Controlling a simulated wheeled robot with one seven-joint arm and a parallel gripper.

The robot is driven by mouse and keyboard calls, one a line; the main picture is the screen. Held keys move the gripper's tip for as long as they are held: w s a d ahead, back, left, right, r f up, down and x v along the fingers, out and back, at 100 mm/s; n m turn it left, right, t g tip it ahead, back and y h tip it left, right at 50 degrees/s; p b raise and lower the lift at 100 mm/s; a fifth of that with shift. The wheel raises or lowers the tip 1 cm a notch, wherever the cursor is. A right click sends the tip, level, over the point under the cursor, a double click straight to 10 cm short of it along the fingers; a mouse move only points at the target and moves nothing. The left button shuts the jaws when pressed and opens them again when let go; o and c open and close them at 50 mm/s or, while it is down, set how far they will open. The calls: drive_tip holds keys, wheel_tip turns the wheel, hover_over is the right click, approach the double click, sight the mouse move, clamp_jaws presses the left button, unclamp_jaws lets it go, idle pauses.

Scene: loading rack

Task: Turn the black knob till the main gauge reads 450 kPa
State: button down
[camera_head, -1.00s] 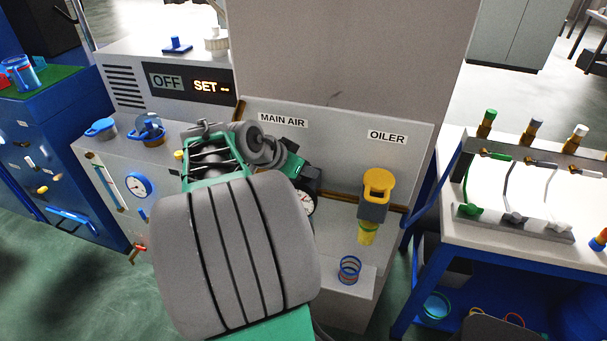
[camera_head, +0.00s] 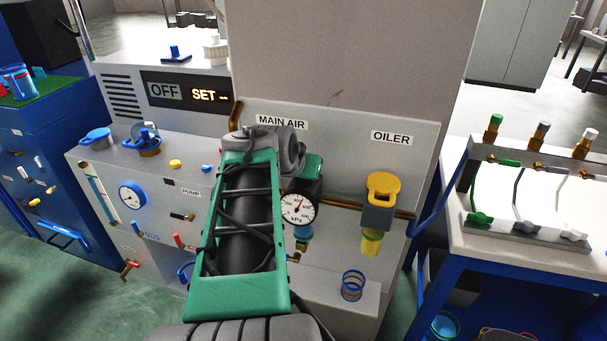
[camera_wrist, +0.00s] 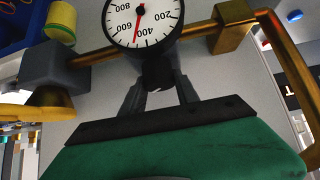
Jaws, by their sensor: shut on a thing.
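The main gauge (camera_head: 299,208) is a round white dial marked in kPa, below the MAIN AIR label. In the wrist view the gauge (camera_wrist: 143,20) appears upside down at the top, and its red needle points between 400 and 600. The black knob (camera_wrist: 157,76) is just beyond the gauge rim, between my fingertips. My gripper (camera_wrist: 159,84) is shut on the knob, with one grey finger on each side. In the head view my arm hides the knob and the fingertips.
A brass pipe (camera_head: 345,205) runs from the main air unit to the yellow-topped oiler (camera_head: 380,203). A coil (camera_head: 352,285) stands on the ledge below. The pump panel with a blue-rimmed gauge (camera_head: 132,195) is at left. A hose rack (camera_head: 525,220) stands at right.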

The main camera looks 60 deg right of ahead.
drive_tip(key=c, duration=0.9)
unclamp_jaws()
drive_tip(key=p+v, duration=0.2)
drive_tip(key=v, duration=0.5)
drive_tip(key=shift+a+r+p, duration=0.3)
